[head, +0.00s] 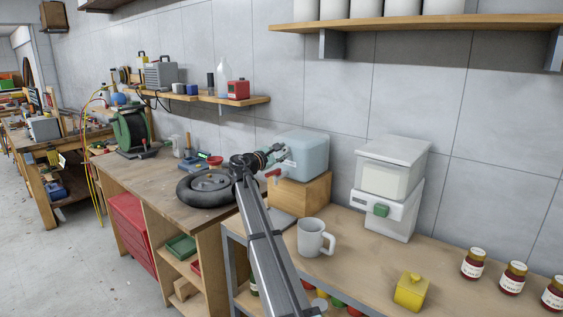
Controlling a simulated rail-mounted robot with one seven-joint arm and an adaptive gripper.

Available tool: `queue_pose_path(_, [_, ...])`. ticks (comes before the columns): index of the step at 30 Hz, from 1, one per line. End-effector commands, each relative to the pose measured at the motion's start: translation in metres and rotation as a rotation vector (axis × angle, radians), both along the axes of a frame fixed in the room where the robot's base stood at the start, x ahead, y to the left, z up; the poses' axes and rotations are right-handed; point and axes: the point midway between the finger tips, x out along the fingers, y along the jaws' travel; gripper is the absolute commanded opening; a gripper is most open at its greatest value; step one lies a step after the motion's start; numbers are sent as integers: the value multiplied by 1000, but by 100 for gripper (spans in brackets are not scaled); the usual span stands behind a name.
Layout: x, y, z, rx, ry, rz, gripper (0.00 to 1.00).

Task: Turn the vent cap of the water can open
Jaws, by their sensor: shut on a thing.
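The water can is a pale blue, box-shaped container (308,155) on a wooden block (305,191) at the back of the bench. A red tap (272,173) shows low on its left side. My gripper (282,152) is at the can's upper left, with its fingers closed at the vent cap. The cap is hidden by the fingers, so I cannot see how far it is turned. My arm reaches up from the bottom of the head view and covers part of the bench in front of the can.
A white mug (312,239) stands in front of the block. A white-grey dispenser (388,188) is to the right, with a yellow pot (411,291) and several jars nearer. A black tyre (207,187) lies left of my gripper. A wall shelf (420,23) hangs above.

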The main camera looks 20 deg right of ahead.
Motion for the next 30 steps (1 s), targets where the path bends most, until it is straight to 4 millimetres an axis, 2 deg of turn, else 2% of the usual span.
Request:
queue_pose_path(1, [1, -1, -4, 19, -43, 0, 0])
queue_pose_path(30, [1, -1, -6, 431, -866, 3, 0])
